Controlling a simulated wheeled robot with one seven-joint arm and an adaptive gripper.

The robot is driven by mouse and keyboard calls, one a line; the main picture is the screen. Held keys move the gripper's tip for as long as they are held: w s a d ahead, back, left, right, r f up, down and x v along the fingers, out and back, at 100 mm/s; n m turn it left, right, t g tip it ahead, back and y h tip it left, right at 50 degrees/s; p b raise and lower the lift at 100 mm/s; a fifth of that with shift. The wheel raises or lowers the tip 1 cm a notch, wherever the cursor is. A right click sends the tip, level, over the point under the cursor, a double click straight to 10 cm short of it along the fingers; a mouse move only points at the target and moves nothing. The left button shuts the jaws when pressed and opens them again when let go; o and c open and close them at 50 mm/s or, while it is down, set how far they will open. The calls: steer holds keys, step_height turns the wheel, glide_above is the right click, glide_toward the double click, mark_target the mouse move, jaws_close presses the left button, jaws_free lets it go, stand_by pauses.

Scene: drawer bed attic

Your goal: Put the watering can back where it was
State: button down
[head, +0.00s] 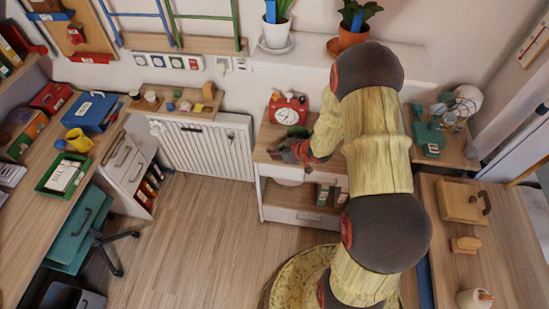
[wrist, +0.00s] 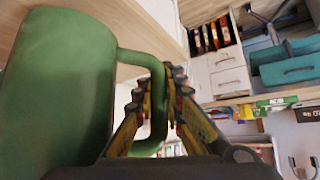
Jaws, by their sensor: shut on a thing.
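In the wrist view a green vessel (wrist: 55,85) with a loop handle (wrist: 157,65) fills the left side. It looks like the watering can, but no spout shows. The yellow fingers of my gripper (wrist: 170,85) are shut on its handle. In the head view my gripper (head: 290,152) is over the small wooden cabinet (head: 263,156), just in front of the red clock (head: 289,110). Only a small green part of the vessel (head: 297,132) shows there, the rest hidden by my gripper and arm. I cannot tell whether the vessel touches the cabinet top.
A white shelf (head: 410,66) behind holds two potted plants (head: 276,28). A radiator (head: 200,148) stands left of the cabinet. A teal machine (head: 430,138) is on the right. A desk (head: 30,205) runs along the left. The floor (head: 185,240) between is clear.

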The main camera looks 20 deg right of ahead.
mark_target(274, 162)
steer(key=shift+w+f+b, duration=0.15)
steer(key=shift+f+b, duration=0.55)
steer(key=shift+f, duration=0.95)
steer(key=shift+f, duration=0.15)
steer(key=c, duration=2)
jaws_free()
steer(key=shift+o, duration=0.6)
